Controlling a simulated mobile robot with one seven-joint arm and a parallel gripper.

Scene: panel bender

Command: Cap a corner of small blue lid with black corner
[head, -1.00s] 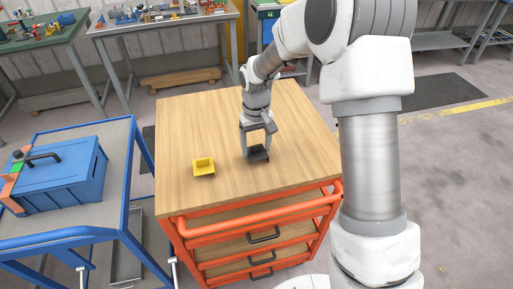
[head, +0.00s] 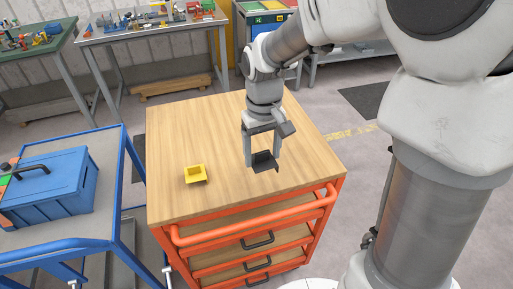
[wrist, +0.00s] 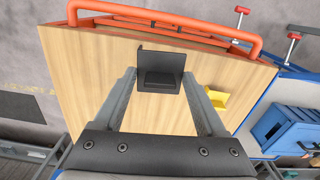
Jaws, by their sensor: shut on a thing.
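The black corner (head: 264,162) is held between the fingers of my gripper (head: 263,157), above the wooden top of the orange cabinet. In the wrist view the black corner (wrist: 160,76) sits between the fingertips of my gripper (wrist: 162,85), its angled walls showing. The small blue lid (head: 50,178), with a black handle on top, is on a blue box on the cart at the left. Orange and green pieces show at its left end, cut off by the picture edge. The blue lid (wrist: 285,122) is at the right of the wrist view.
A yellow corner (head: 195,174) lies on the wooden top (head: 185,130), left of my gripper. The blue-framed cart (head: 108,190) stands left of the orange cabinet, with a gap between. The rest of the wooden top is clear.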

